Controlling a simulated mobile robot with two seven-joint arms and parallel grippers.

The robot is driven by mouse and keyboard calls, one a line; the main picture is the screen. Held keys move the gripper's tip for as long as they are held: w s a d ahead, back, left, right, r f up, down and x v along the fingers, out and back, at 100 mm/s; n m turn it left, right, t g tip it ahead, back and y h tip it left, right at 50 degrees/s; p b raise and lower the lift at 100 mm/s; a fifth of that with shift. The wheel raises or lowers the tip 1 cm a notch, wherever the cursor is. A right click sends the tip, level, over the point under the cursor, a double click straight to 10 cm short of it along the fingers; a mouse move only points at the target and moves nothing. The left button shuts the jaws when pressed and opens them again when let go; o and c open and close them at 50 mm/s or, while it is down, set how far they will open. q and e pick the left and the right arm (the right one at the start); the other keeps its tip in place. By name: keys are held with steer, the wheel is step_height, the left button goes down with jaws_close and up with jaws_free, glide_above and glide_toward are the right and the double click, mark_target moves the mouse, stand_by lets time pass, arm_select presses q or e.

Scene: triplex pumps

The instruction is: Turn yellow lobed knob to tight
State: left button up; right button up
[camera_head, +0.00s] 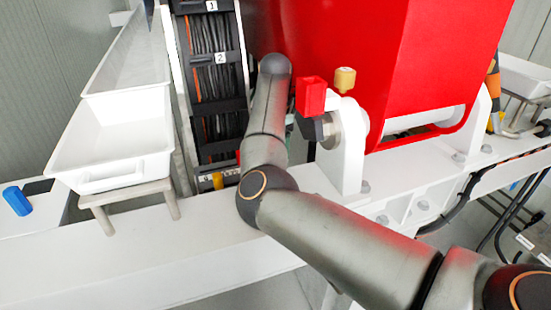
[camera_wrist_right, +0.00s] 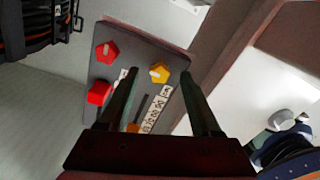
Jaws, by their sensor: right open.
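In the right wrist view a yellow lobed knob (camera_wrist_right: 159,72) with a pale pointer mark sits on a dark grey panel (camera_wrist_right: 140,50). My right gripper (camera_wrist_right: 160,74) is open, its two fingers reaching toward the panel with the yellow knob between the fingertips in the picture. I cannot tell whether they touch it. In the head view my right arm comes in from the lower right, and its gripper is hidden. My left gripper is not in view.
A red lobed knob (camera_wrist_right: 106,51) and a red block-like knob (camera_wrist_right: 98,92) are on the same panel, left of the fingers. Pale labels (camera_wrist_right: 155,110) lie between the fingers. The head view shows a red housing (camera_head: 445,60), cable chain (camera_head: 212,80) and white tray (camera_head: 110,140).

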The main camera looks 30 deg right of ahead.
steer(key=shift+f, duration=0.7)
jaws_close()
